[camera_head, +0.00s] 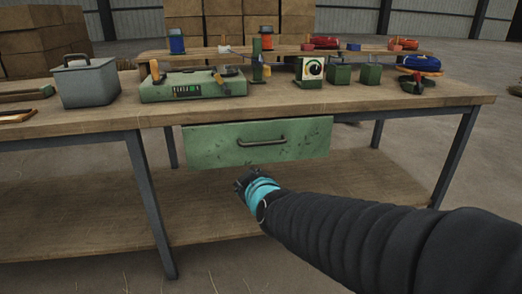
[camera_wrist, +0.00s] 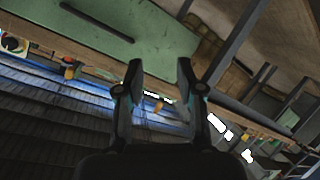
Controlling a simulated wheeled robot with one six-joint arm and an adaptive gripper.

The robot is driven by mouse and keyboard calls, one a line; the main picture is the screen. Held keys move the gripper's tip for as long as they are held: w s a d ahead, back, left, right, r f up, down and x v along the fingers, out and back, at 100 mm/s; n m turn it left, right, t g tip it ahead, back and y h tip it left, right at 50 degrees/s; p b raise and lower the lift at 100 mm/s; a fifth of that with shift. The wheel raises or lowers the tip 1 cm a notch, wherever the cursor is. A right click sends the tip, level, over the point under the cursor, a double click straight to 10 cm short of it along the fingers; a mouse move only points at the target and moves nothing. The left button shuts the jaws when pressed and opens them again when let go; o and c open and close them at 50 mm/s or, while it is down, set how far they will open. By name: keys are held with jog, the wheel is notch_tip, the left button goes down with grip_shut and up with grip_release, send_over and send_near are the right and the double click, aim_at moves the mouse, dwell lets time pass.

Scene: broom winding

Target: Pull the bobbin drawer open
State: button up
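The bobbin drawer is a worn green front (camera_head: 215,147) hung under the workbench top, and it looks shut. Its dark bar handle (camera_head: 262,140) sits near the middle of the front. My gripper (camera_head: 241,182) is just below the drawer's lower edge, apart from the handle. In the wrist view the green drawer front (camera_wrist: 150,45) fills the upper left, with the handle (camera_wrist: 97,22) at the top left. The two fingers of my gripper (camera_wrist: 159,75) stand apart with nothing between them. The drawer's inside is hidden.
The wooden workbench (camera_head: 80,128) has dark metal legs (camera_head: 150,205) on both sides and a low wooden shelf (camera_head: 90,215) beneath. A grey lidded box (camera_head: 87,84) and a green device (camera_head: 190,88) stand on top. Space before the drawer is clear except for my arm.

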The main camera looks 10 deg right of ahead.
aim_at(264, 144)
jog(key=w+d+n+t+h+b, duration=0.1)
jog(key=w+d+h, duration=0.1)
jog(key=w, duration=0.4)
jog(key=w+d+n+t+h+b, duration=0.1)
jog(key=w+d+n+t+h, duration=0.1)
jog(key=w, duration=0.4)
jog(key=w+d+n+t+h+b, duration=0.1)
jog(key=w+d+t+h+b, duration=0.1)
jog(key=w+h, duration=0.3)
jog(key=shift+w+d+f, duration=0.2)
jog(key=shift+w+d, duration=0.25)
jog(key=shift+w, duration=0.05)
jog(key=shift+w+d+f, duration=0.2)
jog(key=shift+w+d, duration=0.25)
grip_shut()
